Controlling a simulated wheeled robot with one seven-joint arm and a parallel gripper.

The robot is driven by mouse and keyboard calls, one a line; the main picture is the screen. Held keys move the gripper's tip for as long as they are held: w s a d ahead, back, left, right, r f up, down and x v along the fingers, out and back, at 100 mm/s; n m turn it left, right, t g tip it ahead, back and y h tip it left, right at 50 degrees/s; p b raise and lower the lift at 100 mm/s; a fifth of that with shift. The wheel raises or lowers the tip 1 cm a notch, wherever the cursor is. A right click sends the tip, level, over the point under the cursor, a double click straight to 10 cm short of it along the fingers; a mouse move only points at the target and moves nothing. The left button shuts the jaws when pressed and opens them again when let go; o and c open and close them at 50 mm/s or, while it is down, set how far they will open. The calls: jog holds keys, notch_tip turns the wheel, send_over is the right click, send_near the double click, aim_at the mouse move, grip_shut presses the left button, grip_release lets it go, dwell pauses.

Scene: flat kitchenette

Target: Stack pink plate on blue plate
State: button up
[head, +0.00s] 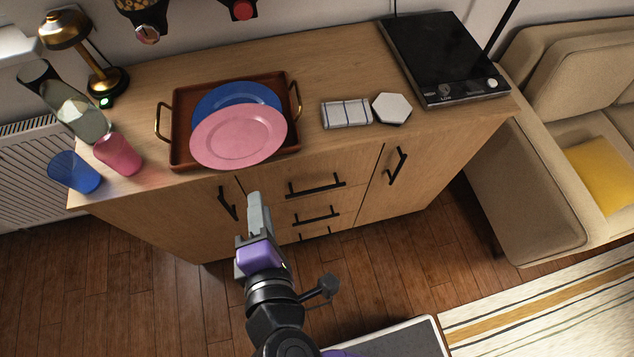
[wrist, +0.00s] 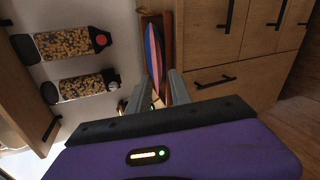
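The pink plate (head: 239,136) and the blue plate (head: 237,91) are at a brown tray (head: 180,125) with gold handles on the wooden counter. The pink plate covers the front part of the blue plate and overlaps the tray's front rim; how it rests underneath is hidden. My gripper (head: 254,197) is in front of the cabinet, apart from both plates. In the wrist view, my gripper (wrist: 165,80) has its fingers apart with nothing held between them. Slim edges of the plates and the tray (wrist: 168,30) show beyond the fingers.
A pink cup (head: 118,155), a blue cup (head: 75,172), a glass vessel (head: 70,108) and a lamp (head: 80,55) stand left of the tray. Cabinet handles protrude below.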

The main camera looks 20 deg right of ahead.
jog(key=s+d+f+m+g+y, duration=0.25)
jog(key=s+d+f+m, duration=0.45)
jog(key=d, duration=0.6)
jog(key=s+d+r+m+t, duration=0.1)
jog(key=s+d+m, duration=0.3)
jog(key=s, duration=0.3)
jog(key=shift+s+d+r+m, duration=0.35)
jog(key=shift+d+r+m, duration=0.05)
jog(key=shift+d, duration=0.15)
jog(key=s+d+r+m, duration=0.1)
jog(key=r+m, duration=0.1)
jog(key=s+d+r+m+t+h, duration=0.1)
jog(key=s+d+r+m, duration=0.1)
jog(key=s+d+r+m+t+h, duration=0.1)
jog(key=s+r+m, duration=0.1)
jog(key=m, duration=0.1)
jog(key=shift+s+d+r+t, duration=0.15)
jog(key=shift+d+r+t, duration=0.1)
jog(key=shift+r, duration=0.1)
jog(key=shift+c, duration=0.5)
jog(key=shift+s+d+r+m, duration=0.15)
jog(key=shift+d+r+m, duration=0.05)
jog(key=shift+r+m, duration=0.15)
grip_shut()
